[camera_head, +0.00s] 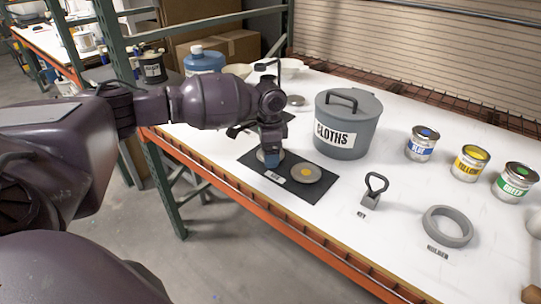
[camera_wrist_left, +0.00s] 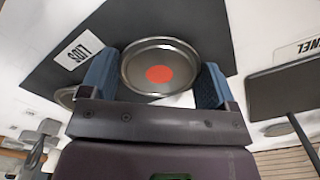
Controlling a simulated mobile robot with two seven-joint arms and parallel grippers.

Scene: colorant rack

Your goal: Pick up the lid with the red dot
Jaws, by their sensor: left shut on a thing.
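The lid with the red dot (camera_wrist_left: 159,74) is a round, grey metal lid between the blue fingers of my left gripper in the left wrist view. My left gripper (camera_head: 271,160) points down over the black mat (camera_head: 308,190) in the head view, shut on this lid. There the fingers hide most of the lid, including its dot. I cannot tell whether the lid still touches the mat. A second lid, with a yellow dot (camera_head: 306,173), lies on the mat just right of the gripper. My right gripper is not in view.
A grey pot marked CLOTHS (camera_head: 347,125) stands close behind the mat. A key tool (camera_head: 374,190) and a grey ring holder (camera_head: 447,226) lie to the right. Blue (camera_head: 422,144), yellow (camera_head: 470,163) and green (camera_head: 515,181) cans stand farther right. An orange shelf edge (camera_head: 290,244) runs along the front.

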